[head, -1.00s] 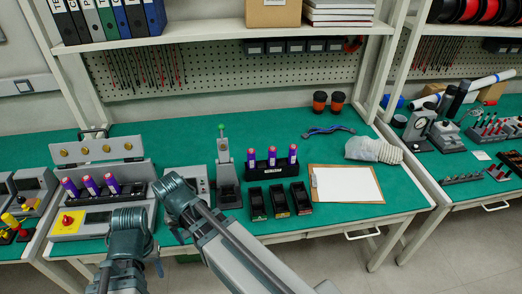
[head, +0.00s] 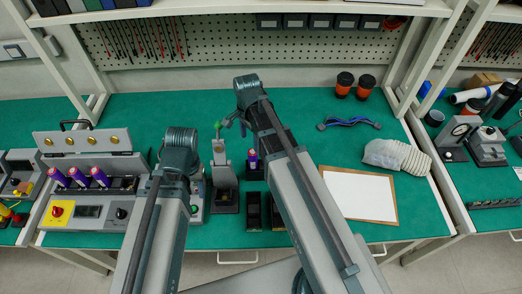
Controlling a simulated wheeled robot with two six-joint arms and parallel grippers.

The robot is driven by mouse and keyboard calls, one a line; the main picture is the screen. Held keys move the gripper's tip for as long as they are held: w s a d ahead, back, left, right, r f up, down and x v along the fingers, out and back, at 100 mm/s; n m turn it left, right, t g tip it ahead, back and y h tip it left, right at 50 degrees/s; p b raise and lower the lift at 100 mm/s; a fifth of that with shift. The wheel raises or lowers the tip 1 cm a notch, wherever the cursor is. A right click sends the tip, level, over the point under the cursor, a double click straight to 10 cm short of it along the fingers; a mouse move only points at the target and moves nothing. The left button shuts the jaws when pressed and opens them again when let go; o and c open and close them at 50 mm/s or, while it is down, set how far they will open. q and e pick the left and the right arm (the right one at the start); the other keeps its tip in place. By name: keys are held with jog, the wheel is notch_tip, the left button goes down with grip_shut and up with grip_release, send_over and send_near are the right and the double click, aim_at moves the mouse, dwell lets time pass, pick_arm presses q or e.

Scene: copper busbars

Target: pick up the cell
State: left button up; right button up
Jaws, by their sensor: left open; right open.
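Purple cells with pale tops stand in two places. Three cells (head: 79,177) stand in the grey charger-like unit (head: 88,212) at left. Another cell (head: 252,158) stands in a black holder (head: 254,173) at the bench middle; my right arm hides the rest of that holder. My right gripper (head: 235,121) shows only partly beside its arm, near the green tip of a grey lever device (head: 224,175). It is open, with nothing seen in it, and is above and left of the middle cell. My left gripper is hidden behind its own arm, between the charger unit and the lever device.
Black bins (head: 254,211) stand at the front middle, partly covered by my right arm. The green bench (head: 135,110) is clear at back left.

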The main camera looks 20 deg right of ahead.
aim_at(251, 152)
jog(key=shift+w+d, duration=0.15)
jog(key=shift+d, duration=0.05)
jog(key=shift+a+f+b, duration=0.1)
jog(key=shift+f+b, duration=0.25)
jog(key=shift+b, duration=0.05)
notch_tip(251, 152, down, 8)
jog(key=b, duration=0.8)
jog(key=f+b, duration=0.5)
jog(key=shift+d+f, duration=0.1)
jog(key=shift+d, duration=0.2)
grip_shut()
